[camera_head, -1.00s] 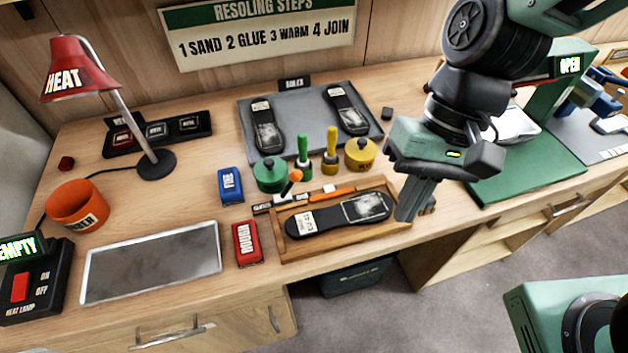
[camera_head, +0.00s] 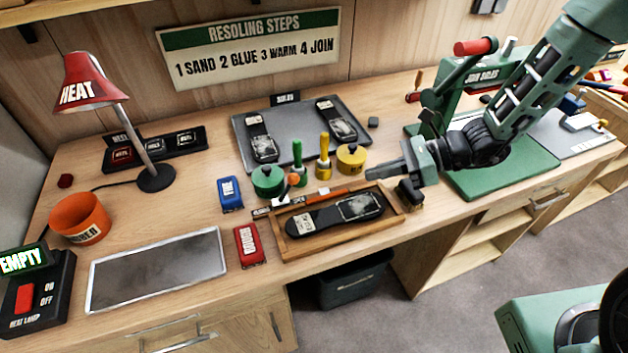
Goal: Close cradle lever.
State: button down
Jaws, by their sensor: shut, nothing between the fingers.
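A wooden cradle (camera_head: 289,250) lies at the desk's front edge with a black sole in it (camera_head: 325,217). A small lever with an orange knob (camera_head: 293,180) stands up near its back left corner. An orange-handled tool (camera_head: 335,196) lies along its back edge. A dark block-like part (camera_head: 410,193) sits at its right end. I cannot tell for sure which part is the cradle lever. My gripper (camera_head: 369,173) is shut and empty, its fingers pointing left, behind the cradle's right end. I cannot tell its height or whether it touches anything.
A green pot (camera_head: 268,181), a yellow pot (camera_head: 351,159) and two handled tools stand behind the cradle. Blue (camera_head: 230,194) and red (camera_head: 249,245) blocks lie to its left. A green press (camera_head: 437,105) with a red-handled lever (camera_head: 475,47) stands behind my arm.

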jog(key=p, duration=0.3)
send_near(288, 189)
notch_tip(288, 189, down, 3)
jog(key=shift+r, duration=0.1)
jog(key=shift+w+a+r+p, duration=0.15)
jog(key=shift+a+r+p, duration=0.2)
jog(key=shift+a, duration=0.2)
jog(key=shift+w+a+r+p, duration=0.15)
jog(key=shift+a+r+p, duration=0.1)
jog(key=shift+a+p, duration=0.2)
jog(key=shift+w+a, duration=0.2)
jog(key=shift+a, duration=0.45)
jog(key=shift+r, duration=0.1)
